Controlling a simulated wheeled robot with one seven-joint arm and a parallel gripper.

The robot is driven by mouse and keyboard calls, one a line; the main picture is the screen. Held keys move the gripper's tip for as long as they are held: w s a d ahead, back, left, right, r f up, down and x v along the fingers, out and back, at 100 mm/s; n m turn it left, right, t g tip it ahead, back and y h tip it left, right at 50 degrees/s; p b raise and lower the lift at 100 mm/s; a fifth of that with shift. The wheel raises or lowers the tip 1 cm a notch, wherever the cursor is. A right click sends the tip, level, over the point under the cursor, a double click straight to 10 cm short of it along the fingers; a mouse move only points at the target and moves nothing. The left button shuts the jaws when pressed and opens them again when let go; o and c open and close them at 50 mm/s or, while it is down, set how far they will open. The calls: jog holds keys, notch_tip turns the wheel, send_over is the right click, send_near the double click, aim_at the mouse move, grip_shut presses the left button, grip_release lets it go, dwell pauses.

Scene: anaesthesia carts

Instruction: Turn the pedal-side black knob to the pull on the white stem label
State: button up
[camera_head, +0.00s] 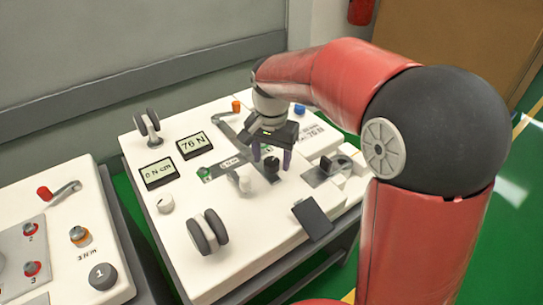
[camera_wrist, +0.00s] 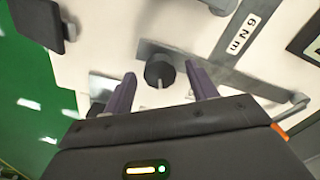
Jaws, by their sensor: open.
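A round black knob (camera_wrist: 159,70) with a pale pointer mark on its near side sits on the white panel in the wrist view. It also shows as a small black knob (camera_head: 271,165) in the head view. My gripper (camera_wrist: 163,84) is open, with one purple finger on each side of the knob and gaps visible between. In the head view my gripper (camera_head: 271,156) points down at the knob from above. The dark flat pedal plate (camera_head: 312,217) is at the panel's front right edge and also shows in the wrist view (camera_wrist: 36,24). I cannot make out a pull mark on a stem label.
A white knob (camera_head: 245,180) stands left of the black knob. A grey strip labelled 6 Nm (camera_wrist: 243,34) runs nearby. Two displays (camera_head: 194,145), a double grey wheel (camera_head: 208,231) and a grey plate with a black handle (camera_head: 328,167) surround it. Another cart (camera_head: 60,215) stands left.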

aim_at(271, 161)
notch_tip(271, 161, up, 7)
jog(key=shift+r+p, duration=0.15)
jog(key=shift+p, duration=0.15)
jog(key=shift+r, duration=0.2)
jog(key=shift+s+d+r, duration=0.1)
jog(key=shift+s+d, duration=0.05)
jog(key=s+d+f+n+t, duration=0.1)
jog(key=s+d+n+t, duration=0.1)
jog(key=s+d, duration=0.4)
jog(key=s+d+f+n+t, duration=0.1)
jog(key=s+d+n+t, duration=0.2)
jog(key=s+d, duration=0.4)
jog(key=s, duration=0.7)
jog(key=shift+d+t, duration=0.25)
jog(key=shift+t, duration=0.05)
